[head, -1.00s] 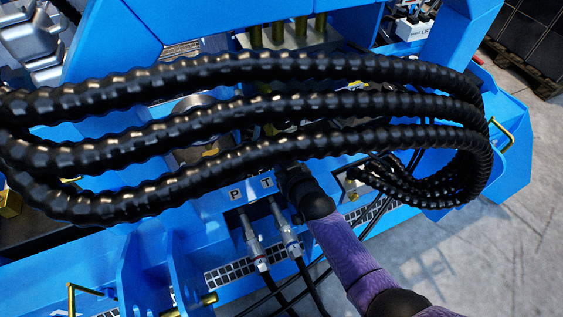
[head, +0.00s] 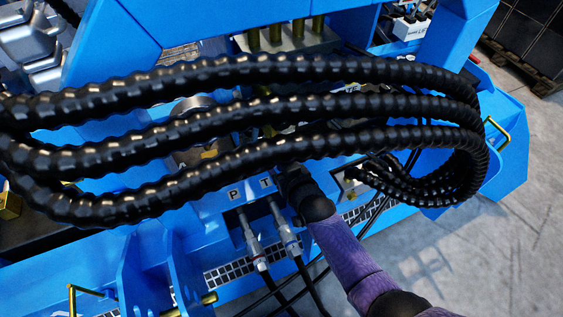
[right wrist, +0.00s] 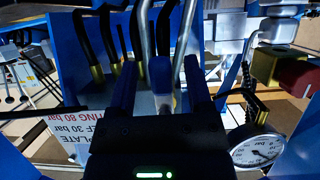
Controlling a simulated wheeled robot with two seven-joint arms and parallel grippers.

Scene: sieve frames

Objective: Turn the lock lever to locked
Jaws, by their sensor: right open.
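In the right wrist view my right gripper (right wrist: 159,72) has its two dark fingers apart. A dark blue, rounded upright piece (right wrist: 160,76) shows between them, with clear gaps on both sides. It may be the lock lever's grip, but I cannot tell for sure, nor whether it is locked. In the head view my purple right arm (head: 345,250) reaches up from the bottom right. Its dark wrist end goes in under the lowest black hose, so the fingers and the lever are hidden there. My left gripper shows in neither view.
Several thick ribbed black hoses (head: 250,107) cross above the blue machine (head: 160,250). Two metal hose couplings (head: 252,240) labelled P and T stand left of my wrist. In the wrist view a pressure gauge (right wrist: 257,147), red block (right wrist: 298,76) and brass fitting (right wrist: 264,65) are at right.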

